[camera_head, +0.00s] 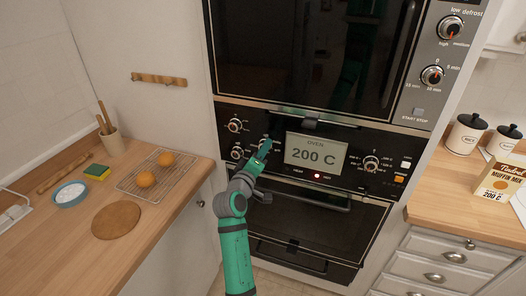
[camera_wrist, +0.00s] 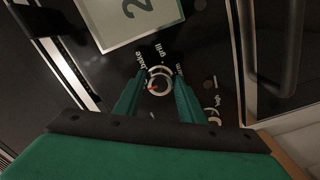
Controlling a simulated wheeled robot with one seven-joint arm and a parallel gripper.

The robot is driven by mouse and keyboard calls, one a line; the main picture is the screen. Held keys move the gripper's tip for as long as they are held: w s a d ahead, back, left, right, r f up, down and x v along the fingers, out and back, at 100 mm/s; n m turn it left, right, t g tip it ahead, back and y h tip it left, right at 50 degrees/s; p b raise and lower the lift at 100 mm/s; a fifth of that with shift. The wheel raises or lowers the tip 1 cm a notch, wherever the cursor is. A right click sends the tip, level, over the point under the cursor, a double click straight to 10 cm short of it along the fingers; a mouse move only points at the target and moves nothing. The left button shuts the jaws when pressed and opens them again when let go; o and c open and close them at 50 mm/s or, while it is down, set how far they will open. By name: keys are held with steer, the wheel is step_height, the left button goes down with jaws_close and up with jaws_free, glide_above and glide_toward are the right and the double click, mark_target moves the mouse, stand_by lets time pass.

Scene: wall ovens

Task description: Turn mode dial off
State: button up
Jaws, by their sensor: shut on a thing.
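The mode dial (camera_wrist: 158,78) is a small round knob with a pale ring and a red mark on the oven's black control panel. In the wrist view, "bake" and "grill" are printed around it, and the red mark lies on its lower left side. My green gripper (camera_wrist: 159,84) has one finger on each side of the dial and is shut on it.
Other knobs (camera_head: 235,125) sit left of my gripper, and another knob (camera_head: 371,163) is right of the display. Below is the oven door handle (camera_head: 308,195).

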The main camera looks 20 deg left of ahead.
steer(key=o, duration=1)
steer(key=s, duration=1.1)
steer(key=shift+a, duration=0.25)
steer(key=shift+w, duration=0.1)
